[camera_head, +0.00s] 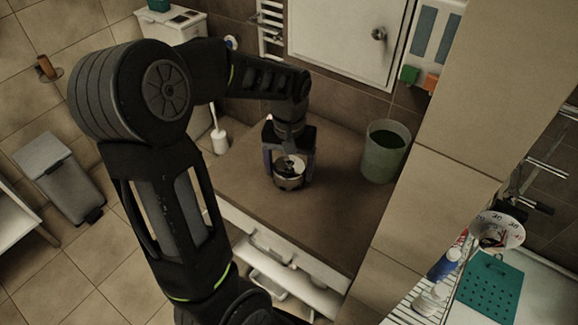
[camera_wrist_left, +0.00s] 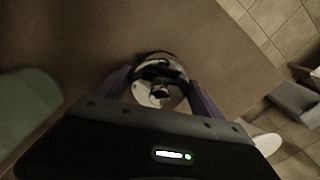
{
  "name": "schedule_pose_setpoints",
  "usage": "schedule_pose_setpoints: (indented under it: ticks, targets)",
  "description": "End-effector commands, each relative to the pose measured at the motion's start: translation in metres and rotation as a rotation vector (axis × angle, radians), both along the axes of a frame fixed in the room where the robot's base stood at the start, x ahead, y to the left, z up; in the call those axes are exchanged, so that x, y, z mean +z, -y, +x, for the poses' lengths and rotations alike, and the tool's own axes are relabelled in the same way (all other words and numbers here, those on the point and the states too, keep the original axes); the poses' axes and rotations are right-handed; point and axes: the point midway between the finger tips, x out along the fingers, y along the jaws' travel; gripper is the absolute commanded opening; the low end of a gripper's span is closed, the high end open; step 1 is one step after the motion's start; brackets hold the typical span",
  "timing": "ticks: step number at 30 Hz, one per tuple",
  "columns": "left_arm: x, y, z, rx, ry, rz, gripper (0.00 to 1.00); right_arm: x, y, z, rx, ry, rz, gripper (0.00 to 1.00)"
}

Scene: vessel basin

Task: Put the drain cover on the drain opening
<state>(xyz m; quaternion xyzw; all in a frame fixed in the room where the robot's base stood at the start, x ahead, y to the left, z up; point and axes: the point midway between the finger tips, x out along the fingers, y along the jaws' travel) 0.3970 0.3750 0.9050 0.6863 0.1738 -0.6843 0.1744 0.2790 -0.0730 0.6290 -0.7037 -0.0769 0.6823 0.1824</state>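A small round metallic piece (camera_head: 289,180) with a bright, shiny top and dark centre stands on the brown counter. It also shows in the left wrist view (camera_wrist_left: 161,93). I cannot tell whether it is the drain cover, the drain opening, or both together. My left gripper (camera_head: 289,164) points down over it, with its two fingers wide apart, one on each side. The fingers also flank it in the left wrist view (camera_wrist_left: 161,80). I cannot see clearly whether they touch it. My right gripper is not in view.
A green bin-like container (camera_head: 385,151) stands at the right of the brown counter (camera_head: 335,215). A white toilet brush (camera_head: 219,139) is left of the counter. A tiled wall edge (camera_head: 425,150) rises at right, with a teal mat (camera_head: 491,287) beyond it. Counter around the piece is clear.

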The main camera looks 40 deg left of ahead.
Motion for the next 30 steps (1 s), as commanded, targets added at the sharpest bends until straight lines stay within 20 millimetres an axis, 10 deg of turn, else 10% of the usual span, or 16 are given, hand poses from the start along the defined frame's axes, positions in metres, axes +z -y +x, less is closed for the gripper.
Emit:
schedule_pose_setpoints:
  ticks: [18,30]
  targets:
    - [0.009,0.000,0.000,0.000,0.002,0.001,0.96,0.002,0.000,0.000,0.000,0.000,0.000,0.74]
    - [0.082,-0.001,0.001,0.000,0.005,0.002,0.96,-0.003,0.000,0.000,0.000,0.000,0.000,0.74]
